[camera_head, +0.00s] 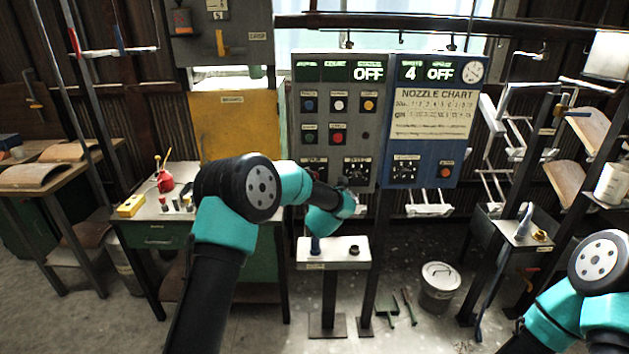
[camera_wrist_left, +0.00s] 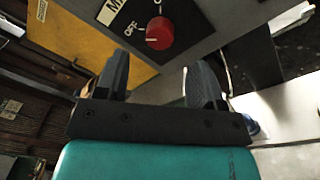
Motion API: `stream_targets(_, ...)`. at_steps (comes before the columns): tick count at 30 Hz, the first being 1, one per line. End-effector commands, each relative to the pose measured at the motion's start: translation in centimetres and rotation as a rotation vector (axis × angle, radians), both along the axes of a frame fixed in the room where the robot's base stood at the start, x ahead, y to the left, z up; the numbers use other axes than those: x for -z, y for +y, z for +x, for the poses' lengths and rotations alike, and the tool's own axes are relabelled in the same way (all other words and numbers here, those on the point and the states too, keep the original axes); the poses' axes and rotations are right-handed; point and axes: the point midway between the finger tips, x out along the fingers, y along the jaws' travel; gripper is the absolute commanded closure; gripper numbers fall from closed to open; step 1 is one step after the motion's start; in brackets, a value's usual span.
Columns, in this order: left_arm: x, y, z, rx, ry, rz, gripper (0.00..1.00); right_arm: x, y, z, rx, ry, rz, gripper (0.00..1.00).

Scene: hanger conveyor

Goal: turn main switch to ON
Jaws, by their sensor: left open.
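The main switch is a round red knob (camera_wrist_left: 160,33) on the grey control panel (camera_head: 366,122). In the left wrist view OFF is printed beside it, and the other label is cut off by the top edge. A pale mark on the knob's left side appears to face OFF. My left gripper (camera_wrist_left: 160,80) is open and empty, with its two dark fingers apart and short of the knob in that picture. My right gripper is out of view.
A blue panel with a nozzle chart (camera_head: 432,114) adjoins on the right. A yellow cabinet (camera_head: 236,126) stands left of the panel. A white pedestal box (camera_head: 305,262) with a button is below my left arm. A bucket (camera_head: 438,290) stands on the floor.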

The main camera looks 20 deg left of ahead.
Motion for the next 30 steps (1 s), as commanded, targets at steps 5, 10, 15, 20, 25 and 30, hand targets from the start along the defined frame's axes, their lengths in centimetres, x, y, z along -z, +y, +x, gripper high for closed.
stream_targets(5, 0.1, 1.0, 2.4, -0.002, -0.001, 0.000, 0.38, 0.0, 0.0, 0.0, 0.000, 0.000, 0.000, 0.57)
stream_targets(10, 0.0, 1.6, 4.2, -0.001, 0.000, 0.000, 0.38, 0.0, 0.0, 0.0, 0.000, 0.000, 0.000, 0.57)
stream_targets(15, 0.0, 2.0, 5.2, 0.000, 0.000, 0.000, 0.38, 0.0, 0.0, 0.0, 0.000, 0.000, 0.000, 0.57)
stream_targets(20, 0.0, 2.1, 5.3, 0.000, 0.000, 0.000, 0.38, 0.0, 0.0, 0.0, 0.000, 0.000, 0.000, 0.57)
stream_targets(25, 0.0, 2.1, 5.3, 0.000, 0.000, 0.000, 0.39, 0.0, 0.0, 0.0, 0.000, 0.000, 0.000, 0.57)
stream_targets(30, 0.0, 2.1, 5.3, 0.000, 0.000, 0.000, 0.55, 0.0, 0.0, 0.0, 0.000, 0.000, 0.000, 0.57)
